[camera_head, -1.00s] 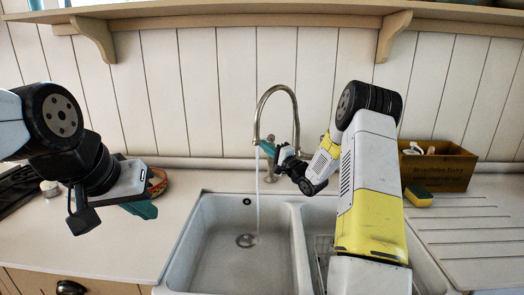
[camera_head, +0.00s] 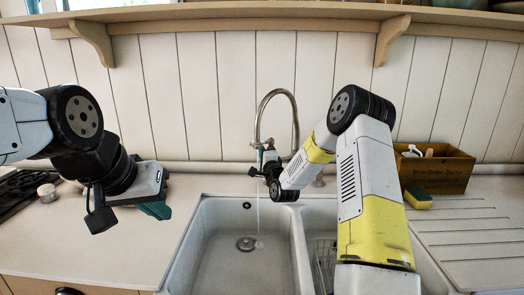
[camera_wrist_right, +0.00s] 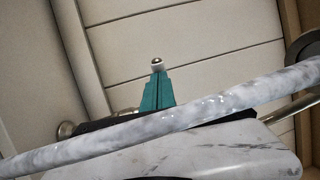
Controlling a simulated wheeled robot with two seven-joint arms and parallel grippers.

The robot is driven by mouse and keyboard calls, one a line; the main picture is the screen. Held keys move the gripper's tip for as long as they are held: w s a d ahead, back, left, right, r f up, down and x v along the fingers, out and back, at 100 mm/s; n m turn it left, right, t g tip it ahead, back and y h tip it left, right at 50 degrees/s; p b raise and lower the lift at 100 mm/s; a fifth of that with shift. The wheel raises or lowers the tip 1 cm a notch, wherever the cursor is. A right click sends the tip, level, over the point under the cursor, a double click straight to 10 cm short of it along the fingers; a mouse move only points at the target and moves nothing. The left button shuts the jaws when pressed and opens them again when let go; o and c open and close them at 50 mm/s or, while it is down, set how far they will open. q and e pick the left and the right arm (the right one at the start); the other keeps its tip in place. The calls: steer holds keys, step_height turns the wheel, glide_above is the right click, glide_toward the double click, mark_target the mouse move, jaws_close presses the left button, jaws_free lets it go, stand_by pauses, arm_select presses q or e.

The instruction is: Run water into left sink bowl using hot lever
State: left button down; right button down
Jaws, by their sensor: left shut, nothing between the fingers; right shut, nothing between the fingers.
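The metal faucet (camera_head: 278,92) arches up behind the double sink, its spout over the left bowl (camera_head: 217,262). A thin water stream (camera_head: 258,208) falls from it into that bowl, near the drain (camera_head: 245,243). My right gripper (camera_head: 262,154) is shut at the faucet, in front of the spout end, and hides the levers on that side. In the right wrist view its teal fingers (camera_wrist_right: 157,90) are shut, with a round metal knob (camera_wrist_right: 157,63) just past their tips; contact cannot be told. A whitish, bubbly band, seemingly water, crosses that view. My left gripper (camera_head: 156,210) is shut and empty over the left counter.
A wooden crate (camera_head: 443,174) and a yellow-green sponge (camera_head: 418,198) are on the right, by the grooved drainboard (camera_head: 465,235). A wire rack (camera_head: 324,262) stands in the right bowl. A hob (camera_head: 20,188) is at far left. A shelf (camera_head: 250,19) runs above.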

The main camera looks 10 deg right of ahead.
steer(key=shift+w+a+m+h, duration=0.3)
steer(key=shift+w+a+h, duration=0.25)
steer(key=shift+w, duration=0.25)
steer(key=shift+w+a+r, duration=0.1)
steer(key=shift+r, duration=0.05)
